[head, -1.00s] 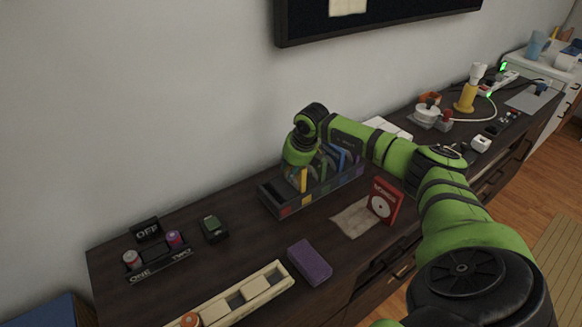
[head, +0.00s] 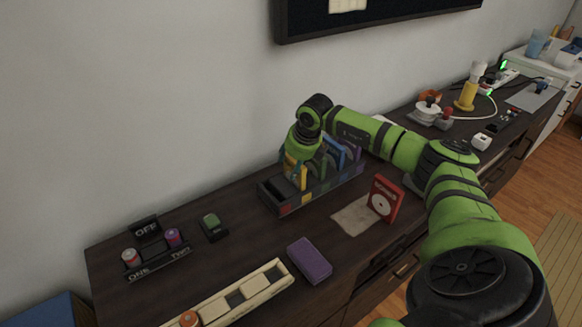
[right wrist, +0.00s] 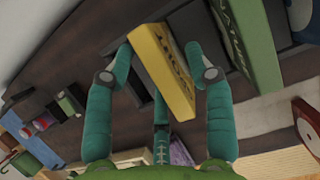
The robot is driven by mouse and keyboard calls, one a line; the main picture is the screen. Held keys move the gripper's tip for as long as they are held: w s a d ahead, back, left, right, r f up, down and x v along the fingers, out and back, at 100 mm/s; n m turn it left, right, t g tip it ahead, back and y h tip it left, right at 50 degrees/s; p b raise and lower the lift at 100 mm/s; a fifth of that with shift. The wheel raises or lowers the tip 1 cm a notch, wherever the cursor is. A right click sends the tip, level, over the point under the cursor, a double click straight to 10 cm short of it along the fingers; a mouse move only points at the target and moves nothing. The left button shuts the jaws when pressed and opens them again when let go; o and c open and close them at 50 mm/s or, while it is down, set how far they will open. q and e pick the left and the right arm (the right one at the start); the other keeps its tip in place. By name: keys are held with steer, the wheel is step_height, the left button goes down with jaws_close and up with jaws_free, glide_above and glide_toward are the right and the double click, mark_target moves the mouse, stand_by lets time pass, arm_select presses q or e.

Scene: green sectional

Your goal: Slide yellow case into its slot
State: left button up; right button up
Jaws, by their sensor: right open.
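The yellow case (head: 302,178) stands in the dark slotted rack (head: 284,209), mostly behind my right gripper (head: 297,170). In the right wrist view the yellow case (right wrist: 163,72) lies between the spread fingers of my right gripper (right wrist: 158,62), with a finger on either side and visible gaps. My right gripper is open around it. The case's lower end is hidden, so I cannot tell how deep it sits. A green case (right wrist: 243,40) stands beside it, and a blue case (head: 336,151) is farther right in the rack. My left gripper is out of view.
A red case (head: 384,199) stands on a beige cloth (head: 354,216) right of the rack. A purple block (head: 309,261) and a cream tray (head: 268,287) lie in front. A green-and-black device (head: 212,227) and a battery holder (head: 158,262) are at left.

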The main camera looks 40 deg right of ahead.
steer(key=v, duration=0.9)
steer(key=shift+s+r, duration=0.1)
steer(key=shift+r, duration=0.05)
